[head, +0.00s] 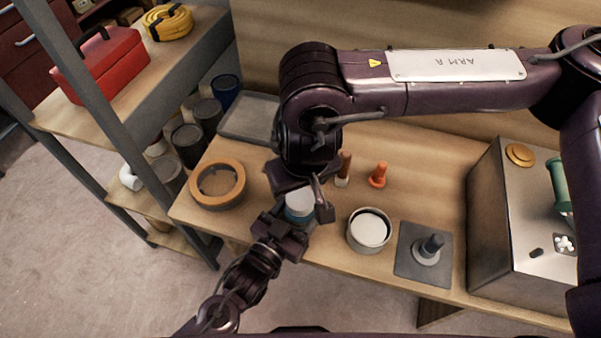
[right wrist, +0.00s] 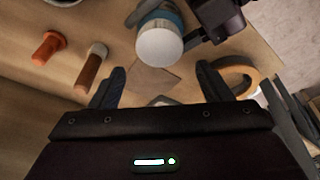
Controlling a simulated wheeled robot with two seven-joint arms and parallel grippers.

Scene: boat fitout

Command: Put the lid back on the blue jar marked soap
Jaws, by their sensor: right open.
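The blue jar (head: 299,213) stands near the front edge of the bench, partly covered by my arms. It also shows in the right wrist view (right wrist: 169,17), with a smooth white round top (right wrist: 160,46); I cannot tell whether that is a lid. Its marking is not readable. My left gripper (head: 284,228) is at the jar, with dark fingers on both sides of it in the right wrist view (right wrist: 180,22). My right gripper (right wrist: 158,88) is open and empty, pointing down beside the jar; in the head view (head: 303,190) it partly hides the jar. No separate lid is clearly visible.
A round tin (head: 369,231) with a pale inside and a grey plate with a peg (head: 410,265) stand right of the jar. An orange plug (head: 378,174) and a brown-handled tool (head: 343,168) are behind. A tan ring (head: 217,186) lies left. A grey box (head: 500,245) stands far right.

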